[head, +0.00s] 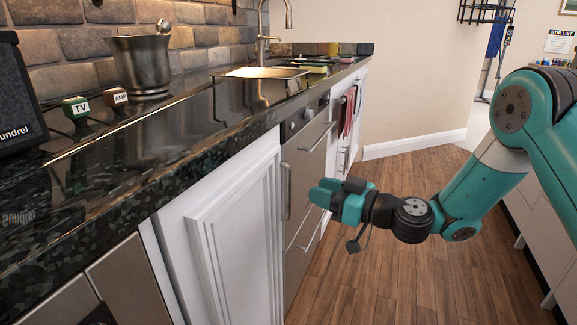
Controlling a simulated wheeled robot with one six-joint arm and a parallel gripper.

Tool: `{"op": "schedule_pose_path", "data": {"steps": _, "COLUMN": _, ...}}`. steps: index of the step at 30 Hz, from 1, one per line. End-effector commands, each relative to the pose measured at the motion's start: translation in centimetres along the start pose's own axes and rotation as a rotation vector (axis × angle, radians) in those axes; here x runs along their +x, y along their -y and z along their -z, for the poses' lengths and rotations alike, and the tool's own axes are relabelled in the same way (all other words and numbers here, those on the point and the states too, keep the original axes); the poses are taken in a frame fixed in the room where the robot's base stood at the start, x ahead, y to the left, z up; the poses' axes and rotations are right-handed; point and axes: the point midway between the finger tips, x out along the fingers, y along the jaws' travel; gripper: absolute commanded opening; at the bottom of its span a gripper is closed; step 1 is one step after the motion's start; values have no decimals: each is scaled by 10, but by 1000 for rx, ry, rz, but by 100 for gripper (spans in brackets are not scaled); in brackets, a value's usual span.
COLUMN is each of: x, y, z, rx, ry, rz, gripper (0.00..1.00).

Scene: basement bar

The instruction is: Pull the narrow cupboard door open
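The narrow cupboard door (236,238) is a white panelled door under the dark counter, left of a steel-fronted appliance. A small gap shows between the fingertips and the handle in the picture; the true distance is unclear. The fingers are seen from the side and overlap, so I cannot tell whether they are apart. Nothing is visibly held.
A dark stone counter (150,160) overhangs the door, with a sink (262,73) and metal bucket (142,65) on it. The steel appliance (306,160) has horizontal bar handles. Wooden floor (390,290) is clear in the aisle; cabinets (535,245) stand at the right.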

Motion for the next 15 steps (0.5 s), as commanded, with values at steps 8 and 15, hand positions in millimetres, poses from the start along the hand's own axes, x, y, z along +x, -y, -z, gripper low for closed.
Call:
{"op": "schedule_pose_path", "data": {"steps": 8, "x": 61, "y": 1, "z": -1, "rx": -3, "ry": -2, "rz": 2, "gripper": 36}}
{"op": "schedule_pose_path", "data": {"steps": 15, "x": 86, "y": 0, "z": -2, "rx": 0, "ry": 1, "rz": 0, "gripper": 36}}
